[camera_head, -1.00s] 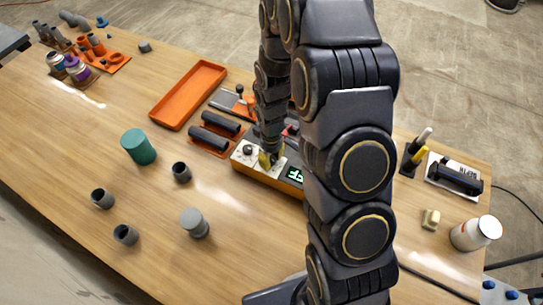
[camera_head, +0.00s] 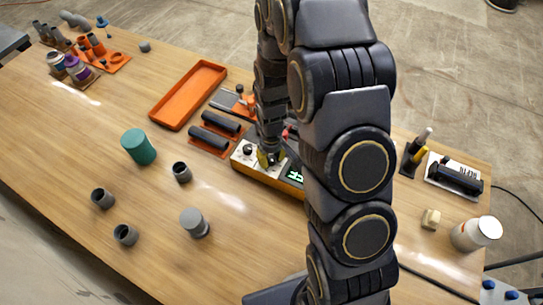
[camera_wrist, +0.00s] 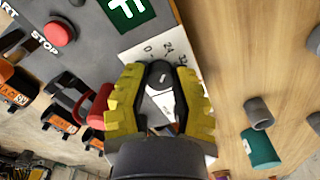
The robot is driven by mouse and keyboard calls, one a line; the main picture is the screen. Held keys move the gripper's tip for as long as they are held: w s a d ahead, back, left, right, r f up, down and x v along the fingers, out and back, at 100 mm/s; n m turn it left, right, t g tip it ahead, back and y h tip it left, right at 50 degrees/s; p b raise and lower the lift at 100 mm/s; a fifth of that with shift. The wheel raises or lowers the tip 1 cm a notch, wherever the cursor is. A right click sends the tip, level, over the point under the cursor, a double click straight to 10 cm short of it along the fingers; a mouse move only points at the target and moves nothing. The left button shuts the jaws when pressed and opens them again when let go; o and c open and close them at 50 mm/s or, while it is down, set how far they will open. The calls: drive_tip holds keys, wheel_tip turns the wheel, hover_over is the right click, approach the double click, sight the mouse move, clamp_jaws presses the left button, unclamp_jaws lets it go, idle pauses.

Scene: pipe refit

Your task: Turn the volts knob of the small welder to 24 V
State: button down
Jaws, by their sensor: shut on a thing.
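The small welder (camera_head: 285,186) is an orange box with a pale top panel, standing on the table in the middle of the head view. In the wrist view its dark volts knob (camera_wrist: 160,76) sits between the yellow fingertips of my gripper (camera_wrist: 158,84), which is shut on it. Scale marks, 24 among them, show just beyond the knob on the white panel (camera_wrist: 140,50). The knob's exact setting cannot be told. In the head view my gripper (camera_head: 268,160) points down onto the panel.
A red STOP button (camera_wrist: 59,32) is beside the display. An orange tray (camera_head: 188,95) lies behind the welder. A teal cylinder (camera_head: 138,147) and several grey pipe pieces stand to the left. A white bottle (camera_head: 475,233) stands at the right.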

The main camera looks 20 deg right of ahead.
sight(272, 159)
drive_tip(key=c, duration=0.8)
unclamp_jaws()
wheel_tip(272, 159, up, 12)
drive_tip(key=s+a+r+m+g, duration=0.1)
drive_tip(key=s+r, duration=0.5)
drive_tip(key=s, duration=0.5)
drive_tip(key=s+a+r+m, duration=0.1)
drive_tip(key=s+r, duration=0.5)
drive_tip(key=s, duration=0.5)
drive_tip(key=shift+s+r+m+g, duration=0.2)
drive_tip(key=shift+m+g, duration=0.1)
drive_tip(key=shift+g, duration=0.1)
